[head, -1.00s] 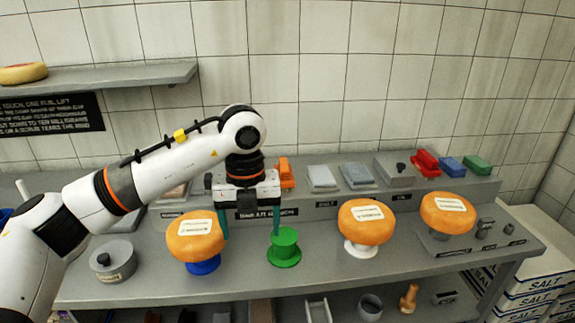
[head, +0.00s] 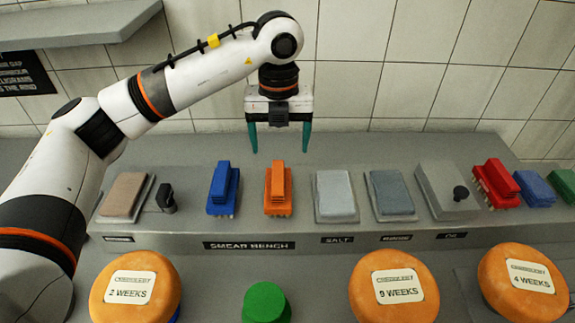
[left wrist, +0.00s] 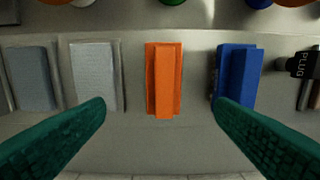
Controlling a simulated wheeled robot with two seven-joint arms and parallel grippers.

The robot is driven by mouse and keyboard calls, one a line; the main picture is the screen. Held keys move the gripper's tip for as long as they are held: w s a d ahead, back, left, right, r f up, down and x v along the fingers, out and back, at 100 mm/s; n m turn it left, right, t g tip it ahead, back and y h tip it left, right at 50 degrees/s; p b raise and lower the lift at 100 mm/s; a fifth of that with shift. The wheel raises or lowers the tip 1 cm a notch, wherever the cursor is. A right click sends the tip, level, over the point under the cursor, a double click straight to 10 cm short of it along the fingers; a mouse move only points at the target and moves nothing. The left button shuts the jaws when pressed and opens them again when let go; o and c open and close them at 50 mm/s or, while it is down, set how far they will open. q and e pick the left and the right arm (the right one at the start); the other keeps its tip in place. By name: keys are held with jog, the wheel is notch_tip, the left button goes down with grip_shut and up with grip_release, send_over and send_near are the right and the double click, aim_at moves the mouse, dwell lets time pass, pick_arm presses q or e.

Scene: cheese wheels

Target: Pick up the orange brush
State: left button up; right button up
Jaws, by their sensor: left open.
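The orange brush (head: 278,190) stands on the raised grey shelf of the bench, between the blue brush (head: 222,188) and a pale grey pad. My left gripper (head: 280,143) is open and empty, above and behind the orange brush in the head view, with its green fingers pointing down. In the left wrist view the orange brush (left wrist: 164,80) lies upright in the picture between the two open fingers (left wrist: 160,105), beyond their tips and apart from them. The blue brush (left wrist: 236,75) shows close to the right fingertip. My right gripper is not in view.
The pale grey pad (head: 336,194) and a darker grey pad (head: 390,193) sit right of the orange brush. A red brush (head: 496,184) is farther right. Cheese wheels (head: 135,288) and a green stand (head: 266,303) are in front. The tiled wall is close behind.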

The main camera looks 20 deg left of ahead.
aim_at(278, 176)
pick_arm(q)
jog(key=shift+w+f, duration=0.15)
jog(key=shift+f, duration=0.15)
jog(key=f, duration=0.1)
jog(key=f+p, duration=0.1)
jog(key=f, duration=0.1)
jog(key=f+p, duration=0.1)
jog(key=f, duration=0.1)
jog(key=shift+s, duration=0.4)
jog(key=shift+w+a+f+p, duration=0.1)
jog(key=shift+f+p, duration=0.25)
jog(key=shift+f, duration=0.25)
jog(key=f, duration=0.1)
jog(key=f+p, duration=0.1)
jog(key=f, duration=0.1)
jog(key=f+p, duration=0.1)
jog(key=shift+s+a+f, duration=0.15)
jog(key=shift+s, duration=0.1)
jog(key=shift+w+f, duration=0.1)
jog(key=shift+f, duration=0.25)
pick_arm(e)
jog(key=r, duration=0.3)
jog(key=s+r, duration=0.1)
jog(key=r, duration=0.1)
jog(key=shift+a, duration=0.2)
